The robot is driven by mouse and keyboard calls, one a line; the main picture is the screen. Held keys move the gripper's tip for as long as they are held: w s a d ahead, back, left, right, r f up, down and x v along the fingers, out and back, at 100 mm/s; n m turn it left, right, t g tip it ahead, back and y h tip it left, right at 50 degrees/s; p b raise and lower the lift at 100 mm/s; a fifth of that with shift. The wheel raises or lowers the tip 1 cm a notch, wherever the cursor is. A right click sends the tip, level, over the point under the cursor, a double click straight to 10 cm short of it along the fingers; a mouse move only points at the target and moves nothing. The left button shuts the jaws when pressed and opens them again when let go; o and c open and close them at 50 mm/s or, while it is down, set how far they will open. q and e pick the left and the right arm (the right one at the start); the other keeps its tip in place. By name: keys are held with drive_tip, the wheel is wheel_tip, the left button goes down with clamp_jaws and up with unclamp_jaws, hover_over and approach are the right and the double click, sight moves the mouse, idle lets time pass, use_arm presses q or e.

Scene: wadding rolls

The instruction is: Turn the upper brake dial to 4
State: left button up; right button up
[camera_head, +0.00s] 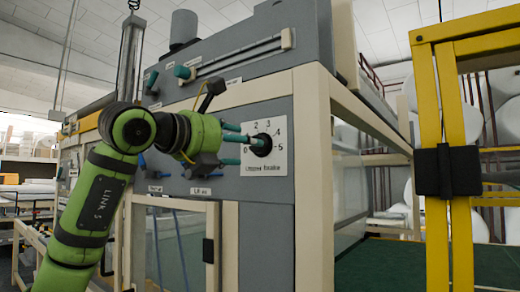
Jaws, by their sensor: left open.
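The upper brake dial (262,146) is a black knob on a white plate (280,163) with a printed scale of numbers around it. The plate is on the grey front panel of the machine, right of centre. My left gripper (247,150) reaches in from the left with its teal fingers at the dial's left side. The fingers are open, one above the other, with their tips at or just short of the knob. I cannot tell whether they touch it. The dial's pointer is too small to read. My right gripper is not in view.
The grey machine panel (258,200) also carries a slotted bar (238,58) above and several small teal and blue controls left of my gripper. A cream frame post (312,180) stands right of the dial. A yellow frame (428,130) stands farther right.

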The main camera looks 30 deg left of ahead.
use_arm(q)
drive_tip(key=w+y+p, duration=0.1)
drive_tip(key=w+p, duration=0.1)
drive_tip(key=w, duration=0.4)
drive_tip(key=shift+a+r+p, duration=0.35)
drive_tip(key=shift+p, duration=0.05)
drive_tip(key=c, duration=1.1)
